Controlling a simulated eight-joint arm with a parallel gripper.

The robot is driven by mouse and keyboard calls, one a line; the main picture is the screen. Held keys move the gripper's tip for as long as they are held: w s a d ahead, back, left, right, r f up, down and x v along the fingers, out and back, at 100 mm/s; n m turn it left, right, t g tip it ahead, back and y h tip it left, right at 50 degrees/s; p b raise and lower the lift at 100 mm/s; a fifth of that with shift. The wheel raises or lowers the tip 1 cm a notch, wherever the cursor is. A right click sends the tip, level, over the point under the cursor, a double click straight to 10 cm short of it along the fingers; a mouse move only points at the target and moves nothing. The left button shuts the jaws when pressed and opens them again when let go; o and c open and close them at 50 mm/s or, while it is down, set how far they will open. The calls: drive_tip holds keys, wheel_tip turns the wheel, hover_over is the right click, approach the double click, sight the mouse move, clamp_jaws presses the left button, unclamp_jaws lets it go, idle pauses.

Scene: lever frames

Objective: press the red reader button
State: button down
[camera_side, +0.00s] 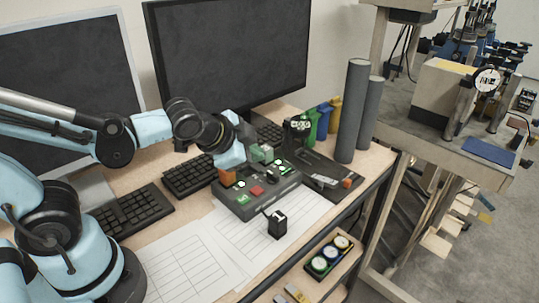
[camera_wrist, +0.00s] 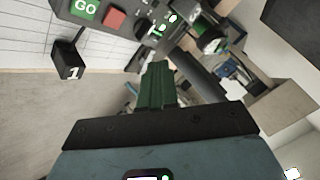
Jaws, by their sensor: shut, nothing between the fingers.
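A red square button (camera_side: 257,190) sits on the dark control panel (camera_side: 240,208), beside a lit green button (camera_side: 239,184). In the wrist view the red button (camera_wrist: 115,19) is at the top left, right of a green GO button (camera_wrist: 85,9). A second, orange-red piece (camera_side: 347,182) sits on the flat dark unit to the right; I cannot tell which of the two belongs to a reader. My gripper's green fingers (camera_wrist: 157,88) are shut and empty. In the side view my gripper (camera_side: 263,154) is above the panel's back part, apart from the red button.
A small black box marked 1 (camera_wrist: 69,68) stands in front of the panel; it also shows in the side view (camera_side: 277,226). Dark upright cylinders (camera_side: 353,110) stand at the right. Keyboards (camera_side: 130,212) and monitors are left and behind. Paper sheets (camera_side: 195,255) cover the front desk.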

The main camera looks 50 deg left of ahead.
sight(254, 193)
drive_tip(key=shift+f, duration=3.35)
drive_tip(key=shift+f, duration=0.15)
drive_tip(key=shift+f, duration=0.25)
drive_tip(key=shift+f, duration=0.35)
drive_tip(key=shift+r, duration=0.1)
idle(0.5)
drive_tip(key=shift+r, duration=0.7)
drive_tip(key=shift+r, duration=2.5)
drive_tip(key=shift+s, duration=0.1)
